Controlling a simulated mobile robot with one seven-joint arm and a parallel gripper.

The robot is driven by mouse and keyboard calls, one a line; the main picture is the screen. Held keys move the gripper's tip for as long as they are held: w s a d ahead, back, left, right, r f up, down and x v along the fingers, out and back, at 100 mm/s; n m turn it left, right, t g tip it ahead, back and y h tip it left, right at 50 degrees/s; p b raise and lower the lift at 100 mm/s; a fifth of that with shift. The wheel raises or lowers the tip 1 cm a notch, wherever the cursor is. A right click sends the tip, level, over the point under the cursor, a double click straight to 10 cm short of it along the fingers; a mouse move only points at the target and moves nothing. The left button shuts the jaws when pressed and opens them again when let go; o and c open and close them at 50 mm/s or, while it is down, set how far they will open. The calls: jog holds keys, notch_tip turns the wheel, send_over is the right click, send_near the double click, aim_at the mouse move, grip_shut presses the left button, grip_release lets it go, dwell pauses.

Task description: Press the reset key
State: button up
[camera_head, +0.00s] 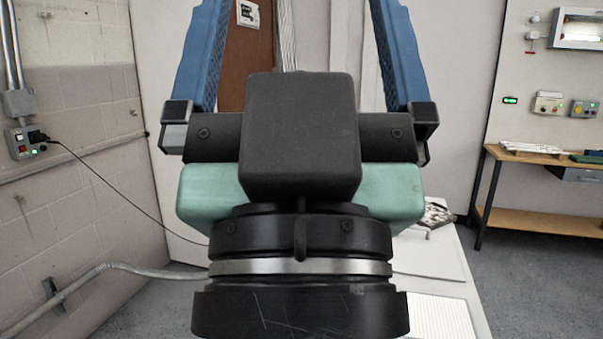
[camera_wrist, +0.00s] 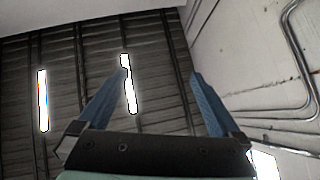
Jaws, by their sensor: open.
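My gripper (camera_head: 298,14) fills the middle of the head view, with its two blue fingers wide apart and pointing up; their tips run out at the top edge. In the wrist view my gripper (camera_wrist: 160,74) is open and empty, facing the dark ceiling. I cannot tell which control is the reset key. A beige control box (camera_head: 548,103) and a grey-blue control box (camera_head: 583,108) with small buttons hang on the far right wall. My gripper touches none of these.
A wooden workbench (camera_head: 540,222) stands below the right wall boxes. A pale table (camera_head: 428,258) lies partly hidden behind my gripper. The black cable (camera_head: 115,187) hangs from the left box. A grey conduit (camera_head: 75,285) runs low along the left. Grey floor is open at right.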

notch_tip(320, 180, up, 10)
jog(key=p, duration=0.8)
